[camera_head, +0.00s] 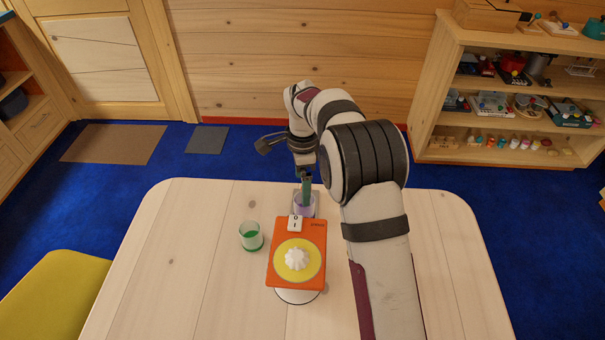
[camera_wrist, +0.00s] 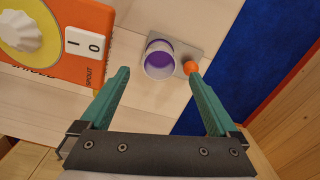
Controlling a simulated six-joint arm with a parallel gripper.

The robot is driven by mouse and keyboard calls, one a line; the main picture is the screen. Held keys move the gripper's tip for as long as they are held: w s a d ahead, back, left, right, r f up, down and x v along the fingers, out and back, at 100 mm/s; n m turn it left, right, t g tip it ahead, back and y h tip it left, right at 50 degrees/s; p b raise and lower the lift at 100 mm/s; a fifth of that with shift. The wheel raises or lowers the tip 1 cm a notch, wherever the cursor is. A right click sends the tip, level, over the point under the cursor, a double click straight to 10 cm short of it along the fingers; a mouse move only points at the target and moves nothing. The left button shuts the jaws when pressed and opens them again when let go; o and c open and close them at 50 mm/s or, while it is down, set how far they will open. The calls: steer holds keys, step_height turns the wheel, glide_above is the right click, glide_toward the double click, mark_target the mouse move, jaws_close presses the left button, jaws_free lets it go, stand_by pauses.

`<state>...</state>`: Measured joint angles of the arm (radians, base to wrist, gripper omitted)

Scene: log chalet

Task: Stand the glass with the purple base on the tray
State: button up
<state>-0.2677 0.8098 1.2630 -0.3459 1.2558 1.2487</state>
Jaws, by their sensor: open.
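The glass with the purple base (camera_wrist: 159,59) appears upright in the wrist view, its open rim towards the camera. Its base appears to be on the grey tray (camera_wrist: 183,48), near one end. In the head view the glass (camera_head: 304,205) is partly hidden by my gripper and the orange machine. My gripper (camera_wrist: 160,74) is open, with its two green fingers apart on either side of the glass's line and no visible contact. In the head view my gripper (camera_head: 306,184) is just above the glass.
An orange machine (camera_head: 315,238) with a yellow dial stands in front of the tray. A glass with a green base (camera_head: 251,237) stands to its left. A small orange object (camera_wrist: 190,67) is beside the purple-based glass. The table's left side (camera_head: 170,260) is clear.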

steer(key=s+d+r+n, duration=0.4)
steer(key=s+d+r, duration=0.2)
steer(key=s+r, duration=0.7)
steer(key=s+d+f+n+y, duration=0.1)
steer(key=s+d+n, duration=0.1)
steer(key=s, duration=0.9)
steer(key=s+d+f+n, duration=0.1)
steer(key=s+n, duration=0.2)
steer(key=s, duration=0.8)
steer(key=shift+d+f+n+y, duration=0.2)
steer(key=shift+d+n+y, duration=0.1)
steer(key=shift+d+y, duration=0.1)
